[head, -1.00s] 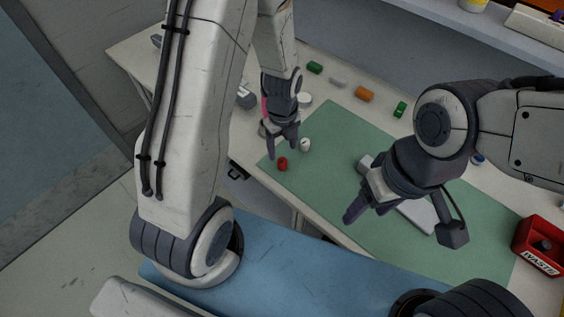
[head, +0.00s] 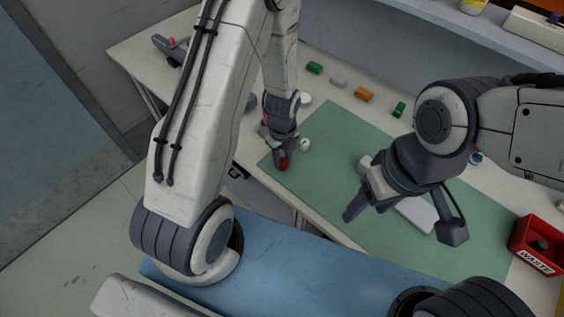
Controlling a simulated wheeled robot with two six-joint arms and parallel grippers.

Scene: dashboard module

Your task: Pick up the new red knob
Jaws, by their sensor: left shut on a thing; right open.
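The red knob (head: 284,164) is at the left end of the green mat (head: 330,125). My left gripper (head: 281,160) points down and is shut on the red knob, with its fingers partly hiding it. I cannot tell whether the knob still touches the mat. A white knob (head: 305,145) stands on the mat just to the right of my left gripper. My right gripper (head: 364,204) is open and empty above the front part of the mat.
A grey-white module (head: 417,213) lies on the mat behind my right gripper. Green (head: 315,67), grey (head: 338,81) and orange (head: 365,94) blocks sit along the back. A red waste bin (head: 537,246) stands at the right. A shelf runs above the back.

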